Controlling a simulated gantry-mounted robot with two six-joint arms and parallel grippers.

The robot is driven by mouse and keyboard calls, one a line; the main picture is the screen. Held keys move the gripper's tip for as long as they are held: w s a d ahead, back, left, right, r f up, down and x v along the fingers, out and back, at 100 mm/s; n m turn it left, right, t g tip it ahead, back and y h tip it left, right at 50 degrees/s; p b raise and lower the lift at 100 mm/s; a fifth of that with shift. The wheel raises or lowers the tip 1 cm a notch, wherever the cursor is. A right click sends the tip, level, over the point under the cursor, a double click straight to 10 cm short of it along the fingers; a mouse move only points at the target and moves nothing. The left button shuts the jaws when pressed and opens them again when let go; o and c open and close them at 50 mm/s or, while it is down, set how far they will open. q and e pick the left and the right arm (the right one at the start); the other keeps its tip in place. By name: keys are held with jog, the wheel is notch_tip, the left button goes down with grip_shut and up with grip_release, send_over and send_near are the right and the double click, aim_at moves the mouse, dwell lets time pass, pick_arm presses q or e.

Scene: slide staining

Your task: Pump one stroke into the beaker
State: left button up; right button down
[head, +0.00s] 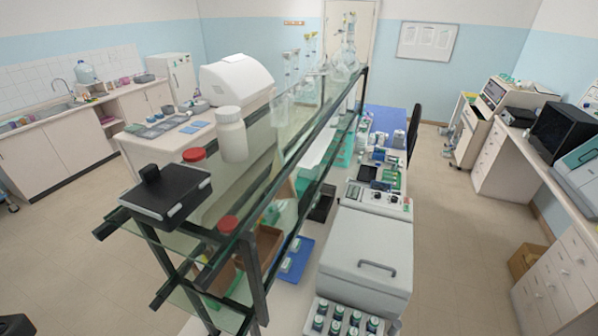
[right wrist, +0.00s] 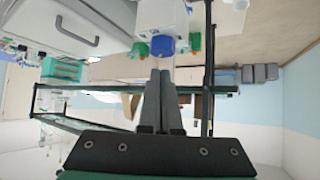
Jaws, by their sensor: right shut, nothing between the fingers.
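My right gripper (right wrist: 160,74) shows in the right wrist view, its two dark fingers together and empty. Just beyond the fingertips is a blue cap or knob (right wrist: 162,44) with a green one (right wrist: 140,50) beside it, at the edge of a white body (right wrist: 160,15). I cannot tell whether the fingers touch the blue part. I cannot make out a pump bottle or a beaker with certainty in either view. Clear glassware (head: 345,62) stands at the far end of the glass shelf in the head view. My left gripper is in neither view.
The glass shelf rack (head: 262,190) runs over the bench, with a black box (head: 165,195) and a white bottle (head: 231,135) on top. A grey lidded machine (head: 366,255) stands right of it, with several dark-capped bottles (head: 337,313) in front.

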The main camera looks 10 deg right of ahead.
jog(key=shift+r, duration=0.15)
dwell(0.4)
jog(key=shift+r, duration=2.4)
